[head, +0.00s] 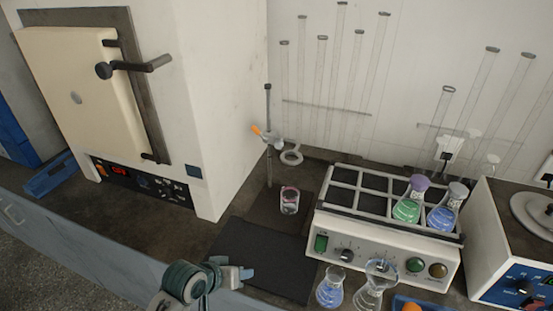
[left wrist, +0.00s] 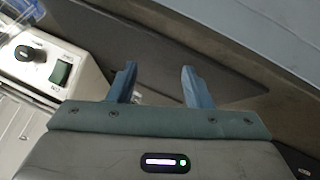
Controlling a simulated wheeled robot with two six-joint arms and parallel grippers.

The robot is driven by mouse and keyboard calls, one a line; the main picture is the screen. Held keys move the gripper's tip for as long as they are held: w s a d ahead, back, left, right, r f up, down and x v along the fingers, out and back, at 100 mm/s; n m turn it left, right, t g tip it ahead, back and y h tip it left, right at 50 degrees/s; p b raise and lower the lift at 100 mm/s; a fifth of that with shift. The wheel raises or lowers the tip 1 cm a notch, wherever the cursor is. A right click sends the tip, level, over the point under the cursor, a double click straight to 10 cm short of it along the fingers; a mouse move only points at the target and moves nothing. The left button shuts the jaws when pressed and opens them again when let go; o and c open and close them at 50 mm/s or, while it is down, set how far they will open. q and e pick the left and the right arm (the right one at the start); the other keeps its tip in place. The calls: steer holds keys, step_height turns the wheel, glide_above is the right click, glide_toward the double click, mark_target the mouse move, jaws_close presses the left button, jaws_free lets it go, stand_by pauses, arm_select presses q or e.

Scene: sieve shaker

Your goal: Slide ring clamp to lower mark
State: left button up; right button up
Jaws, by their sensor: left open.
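The ring clamp (head: 290,156) is on a thin upright stand rod (head: 268,105) beside the large oven. Its orange knob (head: 256,129) points left and its ring sticks out to the right. A small glass beaker (head: 289,200) stands below it on the dark stand base (head: 272,212). I cannot make out any mark on the rod. My left gripper (head: 243,274) is at the front edge of the bench, well in front of and below the clamp. In the left wrist view its two blue fingers (left wrist: 160,88) are apart with nothing between them. My right gripper is not in view.
A dark mat (head: 262,258) lies on the bench near my left gripper. The shaker (head: 380,247) with two flasks on top stands to the right, with more flasks before it. Tall glass tubes stand along the back wall. The oven (head: 215,100) blocks the left.

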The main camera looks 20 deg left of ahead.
arm_select(q)
steer(key=w+r+n+t+h, duration=0.25)
steer(key=w+r, duration=0.45)
steer(key=w, duration=0.6)
steer(key=n+t+h, duration=0.2)
steer(key=n+t, duration=0.4)
steer(key=n, duration=0.1)
glide_toward(280, 141)
steer(key=shift+m+g, duration=0.25)
steer(key=x, duration=0.3)
steer(key=p+x, duration=0.1)
steer(key=x, duration=0.3)
steer(key=p+x, duration=0.1)
steer(key=x, duration=0.2)
steer(key=shift+w+a+f, duration=0.2)
steer(key=shift+w+f, duration=0.2)
steer(key=shift+w, duration=0.1)
jaws_close()
